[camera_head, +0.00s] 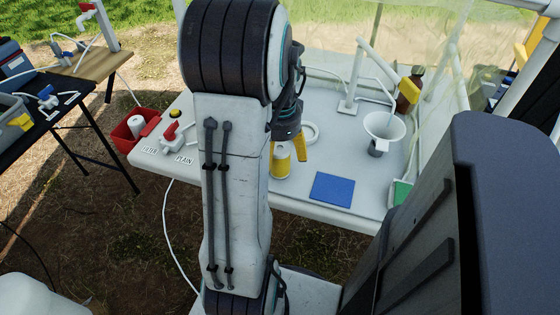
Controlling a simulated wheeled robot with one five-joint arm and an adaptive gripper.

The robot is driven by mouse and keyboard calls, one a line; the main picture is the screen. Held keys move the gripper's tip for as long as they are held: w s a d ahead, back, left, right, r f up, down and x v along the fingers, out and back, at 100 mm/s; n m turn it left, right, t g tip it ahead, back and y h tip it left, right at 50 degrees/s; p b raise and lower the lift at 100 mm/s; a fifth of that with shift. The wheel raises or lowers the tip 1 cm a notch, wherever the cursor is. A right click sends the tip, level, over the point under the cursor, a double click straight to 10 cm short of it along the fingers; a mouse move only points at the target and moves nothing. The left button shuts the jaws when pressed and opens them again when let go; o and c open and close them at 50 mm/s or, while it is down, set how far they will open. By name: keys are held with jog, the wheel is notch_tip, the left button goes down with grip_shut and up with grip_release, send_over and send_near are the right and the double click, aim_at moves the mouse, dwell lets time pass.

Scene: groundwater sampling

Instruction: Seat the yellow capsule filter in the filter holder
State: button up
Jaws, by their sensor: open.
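A yellow cylinder with a pale top (281,162), which looks like the yellow capsule filter, stands upright near the front edge of the white table (250,197). My gripper (296,145) points down right beside it, with a yellow-orange finger showing at the cylinder's right. My gripper is open; the other finger is hidden, and I cannot tell whether it touches the cylinder. I cannot clearly identify the filter holder; a white stand (349,106) with a slanted arm is at the back of the table. My arm hides part of the table's left side.
A blue pad (332,190) lies right of the cylinder. A white funnel (385,126) and a brown bottle (410,88) stand further right. A red bin (136,130) and a red-knobbed valve (174,128) near "FILTER" and "PLAIN" labels are at left. A white ring (312,132) lies behind my gripper.

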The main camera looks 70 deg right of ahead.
jog(key=shift+f, duration=0.95)
jog(key=shift+c, duration=0.5)
jog(key=c, duration=1.2)
jog(key=shift+r, duration=0.15)
